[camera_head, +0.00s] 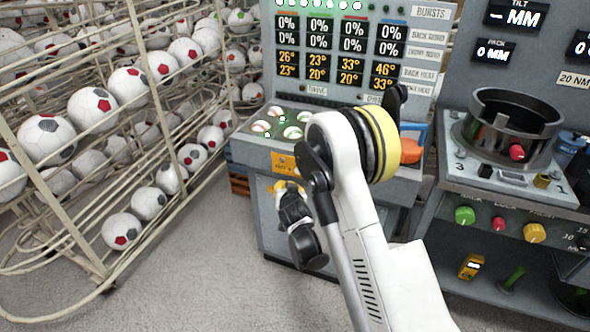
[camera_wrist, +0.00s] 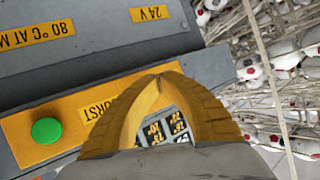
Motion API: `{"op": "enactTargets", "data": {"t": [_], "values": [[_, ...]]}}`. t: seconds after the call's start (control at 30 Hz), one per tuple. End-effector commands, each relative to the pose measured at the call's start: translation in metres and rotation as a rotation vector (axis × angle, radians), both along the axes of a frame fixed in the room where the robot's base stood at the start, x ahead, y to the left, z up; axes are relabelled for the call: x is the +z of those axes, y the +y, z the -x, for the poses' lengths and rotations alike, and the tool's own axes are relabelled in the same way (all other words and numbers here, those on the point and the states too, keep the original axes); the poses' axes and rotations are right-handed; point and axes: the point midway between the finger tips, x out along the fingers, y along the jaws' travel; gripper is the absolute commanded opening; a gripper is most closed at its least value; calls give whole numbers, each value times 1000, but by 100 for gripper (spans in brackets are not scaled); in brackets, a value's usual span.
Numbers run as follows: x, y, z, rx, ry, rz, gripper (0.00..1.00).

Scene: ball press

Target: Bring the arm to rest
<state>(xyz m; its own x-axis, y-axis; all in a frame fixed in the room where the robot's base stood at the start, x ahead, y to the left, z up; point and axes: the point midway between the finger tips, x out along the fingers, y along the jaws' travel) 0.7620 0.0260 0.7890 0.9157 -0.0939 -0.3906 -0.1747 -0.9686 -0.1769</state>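My arm reaches forward in the head view, its white links and yellow-banded joint bent over the front of the ball press console (camera_head: 335,115). My gripper (camera_head: 283,186) hangs low at the console's front, partly hidden by my own wrist. In the wrist view, the two yellow fingers of my gripper (camera_wrist: 158,78) arch together and their tips meet, with nothing seen held between them. A yellow plate (camera_wrist: 25,118) with a green button (camera_wrist: 46,131) lies left of the fingers. Part of its lettering is covered.
A wire rack (camera_head: 130,30) full of red, white and grey balls (camera_head: 47,138) stands close on the left. A second console (camera_head: 510,190) with a round black pot (camera_head: 512,120) and coloured knobs stands on the right. Bare floor (camera_head: 205,270) shows between rack and press.

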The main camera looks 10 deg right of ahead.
Motion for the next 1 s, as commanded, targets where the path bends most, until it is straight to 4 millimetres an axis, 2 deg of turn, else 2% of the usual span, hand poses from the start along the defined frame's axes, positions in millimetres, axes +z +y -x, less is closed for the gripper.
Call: {"op": "enactTargets", "data": {"t": [0.13, 0.23, 0.37, 0.47, 0.57, 0.7, 0.83, 1.0], "values": [[1, 0, 0, 0, 1, 0, 0], [13, -2, 2, -2, 12, 4, 0], [51, -9, 14, -3, 56, 21, 0], [90, -16, 35, -1, 107, 37, 0], [126, -22, 63, 7, 161, 55, 0], [166, -30, 113, 24, 237, 74, 0], [193, -34, 167, 49, 307, 90, 0], [212, -36, 245, 93, 394, 106, 0]]}}
